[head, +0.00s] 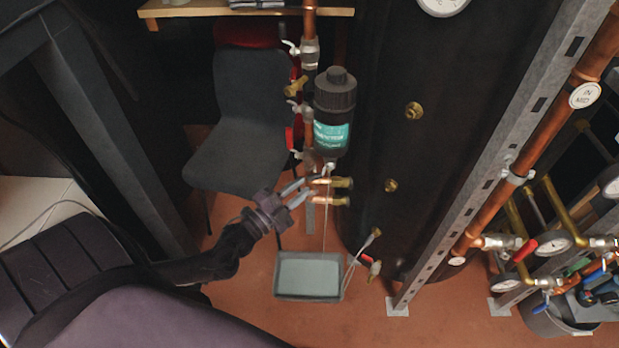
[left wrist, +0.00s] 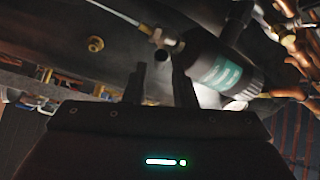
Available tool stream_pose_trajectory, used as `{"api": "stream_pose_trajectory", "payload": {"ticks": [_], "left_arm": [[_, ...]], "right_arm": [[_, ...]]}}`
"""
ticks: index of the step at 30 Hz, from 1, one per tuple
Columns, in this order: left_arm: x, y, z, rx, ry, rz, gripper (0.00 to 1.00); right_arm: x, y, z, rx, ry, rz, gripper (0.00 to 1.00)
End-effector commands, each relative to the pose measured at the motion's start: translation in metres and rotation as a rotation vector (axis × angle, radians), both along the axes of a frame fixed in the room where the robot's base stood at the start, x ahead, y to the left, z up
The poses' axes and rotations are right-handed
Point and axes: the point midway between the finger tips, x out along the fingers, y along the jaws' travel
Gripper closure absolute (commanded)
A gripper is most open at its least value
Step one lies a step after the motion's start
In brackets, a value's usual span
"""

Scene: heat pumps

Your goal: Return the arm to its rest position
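My left arm comes in from the left in the head view. My left gripper (head: 307,189) is just below the black canister with a teal label (head: 332,120), near brass valve fittings (head: 340,183). Its two fingers stand apart with nothing visible between them. In the left wrist view the fingers of the left gripper (left wrist: 160,80) are also spread, with the canister (left wrist: 225,72) beyond and to the right. Whether a fingertip touches the fittings cannot be told. My right gripper is not in view.
A thin line runs from the canister down to a grey tray-like box (head: 309,276). A dark chair (head: 240,120) stands behind. A large dark tank (head: 440,110), a slotted metal post (head: 500,150) and copper pipes (head: 545,130) stand at right. Some orange floor is clear in front.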

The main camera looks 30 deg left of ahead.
Motion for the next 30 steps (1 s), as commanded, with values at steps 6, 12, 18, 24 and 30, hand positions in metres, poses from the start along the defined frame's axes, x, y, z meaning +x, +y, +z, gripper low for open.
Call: {"api": "stream_pose_trajectory", "payload": {"ticks": [6, 12, 18, 24, 30], "left_arm": [[-0.020, 0.005, -0.003, 0.001, 0.000, 0.000, 0.76], [-0.022, 0.006, -0.003, 0.000, -0.002, 0.000, 0.76], [-0.021, 0.006, -0.003, 0.001, -0.002, 0.000, 0.76], [-0.021, 0.007, -0.005, -0.002, 0.007, 0.005, 0.76], [-0.031, 0.032, -0.066, -0.085, 0.225, 0.146, 0.76]], "right_arm": [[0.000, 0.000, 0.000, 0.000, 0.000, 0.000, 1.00], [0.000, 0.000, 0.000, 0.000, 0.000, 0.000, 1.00], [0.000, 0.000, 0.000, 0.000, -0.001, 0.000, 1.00], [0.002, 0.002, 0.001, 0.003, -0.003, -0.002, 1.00], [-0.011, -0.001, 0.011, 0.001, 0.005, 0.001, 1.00]]}}
